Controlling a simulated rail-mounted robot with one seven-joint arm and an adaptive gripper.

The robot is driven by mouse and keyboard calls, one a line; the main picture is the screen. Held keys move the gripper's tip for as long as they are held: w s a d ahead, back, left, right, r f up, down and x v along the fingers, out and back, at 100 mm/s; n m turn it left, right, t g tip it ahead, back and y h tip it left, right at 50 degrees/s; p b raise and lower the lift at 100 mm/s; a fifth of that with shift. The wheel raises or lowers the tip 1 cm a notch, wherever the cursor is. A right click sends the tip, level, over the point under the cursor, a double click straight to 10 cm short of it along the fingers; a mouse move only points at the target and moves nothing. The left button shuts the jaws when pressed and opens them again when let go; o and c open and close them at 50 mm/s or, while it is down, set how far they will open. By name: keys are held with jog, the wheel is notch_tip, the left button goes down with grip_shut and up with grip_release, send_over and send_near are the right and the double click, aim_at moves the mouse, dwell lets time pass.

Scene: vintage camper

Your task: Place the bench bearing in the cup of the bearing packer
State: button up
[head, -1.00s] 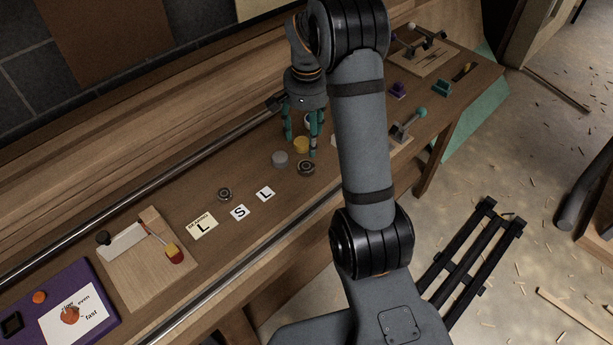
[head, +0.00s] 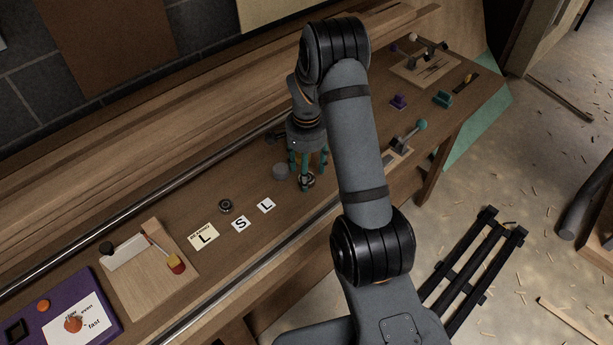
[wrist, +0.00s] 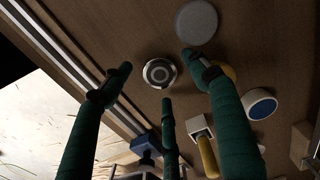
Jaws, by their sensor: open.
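A round metal bearing (head: 309,181) lies on the bench below my gripper (head: 307,172), partly hidden by a finger. In the wrist view this bearing (wrist: 160,72) shows dark and light rings and sits between the spread teal fingertips of my gripper (wrist: 158,76). The fingers are open and hold nothing. A second bearing (head: 225,206) lies to the left, near the letter cards. I cannot tell for sure which one is the bench bearing. A lever device with a teal knob (head: 420,125) stands to the right; it may be the bearing packer, but its cup is not clear.
Letter cards (head: 240,223) and a wooden board (head: 150,265) are at the left. A metal rail (head: 250,265) runs along the front edge.

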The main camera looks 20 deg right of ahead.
jog(key=shift+d+f, duration=0.1)
jog(key=shift+f, duration=0.7)
jog(key=shift+c, duration=0.3)
jog(key=c, duration=1.5)
jog(key=shift+w+r, duration=0.1)
grip_shut()
